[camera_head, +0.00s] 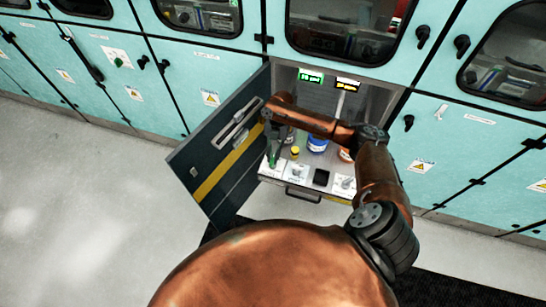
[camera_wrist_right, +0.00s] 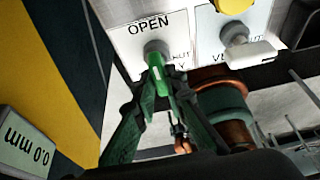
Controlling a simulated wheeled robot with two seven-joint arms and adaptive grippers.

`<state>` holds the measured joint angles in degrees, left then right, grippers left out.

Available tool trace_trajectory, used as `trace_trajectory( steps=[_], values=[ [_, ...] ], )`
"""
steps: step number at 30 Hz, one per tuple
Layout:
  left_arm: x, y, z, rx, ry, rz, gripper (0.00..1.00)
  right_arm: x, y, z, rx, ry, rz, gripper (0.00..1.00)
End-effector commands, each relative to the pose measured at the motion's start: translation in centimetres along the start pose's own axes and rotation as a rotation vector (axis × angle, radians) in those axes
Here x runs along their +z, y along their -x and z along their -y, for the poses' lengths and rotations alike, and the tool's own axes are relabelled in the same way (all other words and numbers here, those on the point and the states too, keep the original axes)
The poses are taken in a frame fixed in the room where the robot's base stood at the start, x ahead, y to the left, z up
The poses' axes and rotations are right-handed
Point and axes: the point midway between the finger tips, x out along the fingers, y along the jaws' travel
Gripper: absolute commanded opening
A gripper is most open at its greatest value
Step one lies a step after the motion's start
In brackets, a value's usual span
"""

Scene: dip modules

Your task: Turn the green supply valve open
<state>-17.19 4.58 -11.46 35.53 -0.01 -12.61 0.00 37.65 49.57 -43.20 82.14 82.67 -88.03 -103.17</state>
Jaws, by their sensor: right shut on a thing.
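The green supply valve (camera_wrist_right: 158,78) is on a white panel (camera_wrist_right: 125,50), with its grey hub under an "OPEN" label. Its green handle points down and slightly right in the right wrist view, away from "OPEN"; a partly hidden label sits to its right. My right gripper (camera_wrist_right: 160,105) has its green fingers on both sides of the handle and is shut on it. In the head view, my right gripper (camera_head: 272,152) reaches down at the left end of the panel in the open cabinet. There the arm and fingers mostly hide the valve. My left gripper is not in view.
The open cabinet door (camera_head: 212,155) stands close on the left. A blue-lidded jar (camera_head: 317,144) stands behind the panel. A green display (camera_head: 311,77) glows at the back.

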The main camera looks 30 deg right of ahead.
Motion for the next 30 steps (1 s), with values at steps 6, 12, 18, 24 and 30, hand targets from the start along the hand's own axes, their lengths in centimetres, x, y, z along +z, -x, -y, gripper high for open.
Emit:
trace_trajectory(
  steps=[6,12,18,24,30],
  values=[
    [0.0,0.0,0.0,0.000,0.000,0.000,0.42,0.1,0.0,0.0,0.000,0.000,0.002,0.00],
    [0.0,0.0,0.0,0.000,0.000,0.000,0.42,0.1,0.0,0.0,0.000,0.000,0.001,0.25],
    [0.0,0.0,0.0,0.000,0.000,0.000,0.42,0.0,0.0,0.0,0.000,-0.001,0.001,0.29],
    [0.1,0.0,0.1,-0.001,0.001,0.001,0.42,0.1,0.4,0.0,0.001,-0.001,0.001,0.29],
    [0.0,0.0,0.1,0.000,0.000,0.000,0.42,0.1,3.5,0.0,0.002,-0.001,0.003,0.29]
  ],
)
